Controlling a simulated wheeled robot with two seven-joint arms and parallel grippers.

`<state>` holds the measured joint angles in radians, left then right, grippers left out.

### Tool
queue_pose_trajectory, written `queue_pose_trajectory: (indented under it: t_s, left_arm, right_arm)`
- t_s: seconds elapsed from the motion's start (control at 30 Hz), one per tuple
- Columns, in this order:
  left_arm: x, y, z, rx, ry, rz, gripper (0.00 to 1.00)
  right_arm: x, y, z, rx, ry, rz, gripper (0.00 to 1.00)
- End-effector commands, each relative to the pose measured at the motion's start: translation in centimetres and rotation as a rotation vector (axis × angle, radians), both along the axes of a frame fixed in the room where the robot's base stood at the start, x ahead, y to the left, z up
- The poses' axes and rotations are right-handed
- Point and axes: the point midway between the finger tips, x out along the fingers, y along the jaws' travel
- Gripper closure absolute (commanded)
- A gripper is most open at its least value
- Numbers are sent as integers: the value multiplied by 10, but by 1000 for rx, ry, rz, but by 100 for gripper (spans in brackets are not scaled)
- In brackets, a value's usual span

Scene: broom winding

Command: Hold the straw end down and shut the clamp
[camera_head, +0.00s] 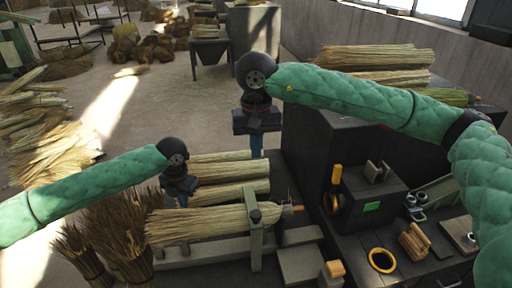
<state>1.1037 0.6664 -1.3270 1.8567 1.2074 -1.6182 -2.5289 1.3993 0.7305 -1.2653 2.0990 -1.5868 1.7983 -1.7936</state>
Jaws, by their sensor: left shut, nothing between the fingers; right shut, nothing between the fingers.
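A straw bundle (195,226) lies lengthwise on a low grey-green fixture (205,258), its flared end to the left and its narrow bound end to the right. A grey-green upright clamp (255,238) stands at the narrow end; I cannot tell whether it is open or shut. My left gripper (183,201) is shut and empty, pointing down by the upper edge of the flared straw; contact cannot be told. My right gripper (257,153) is shut and empty, pointing down beyond the clamp, apart from it in the picture.
More straw bundles (228,192) lie behind the fixture. Dark upright bundles (125,232) stand at its left. At the right are a dark box (368,200) with a green light, a yellow ring (382,260) and small wooden pieces (414,241). Straw is stacked (375,57) at the back right.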

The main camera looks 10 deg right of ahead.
Motion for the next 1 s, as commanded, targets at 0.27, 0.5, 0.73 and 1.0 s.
queue_pose_trajectory:
  t_s: [0.27,0.5,0.73,1.0]
  left_arm:
    - [0,0,13,0,0,0,100]
    - [0,0,23,0,0,0,100]
    - [0,0,32,0,0,0,100]
    - [0,0,41,0,0,0,100]
  right_arm:
    - [0,0,11,0,0,0,100]
    - [0,0,18,0,0,0,100]
    - [0,0,26,0,0,0,100]
    - [0,0,33,0,0,0,100]
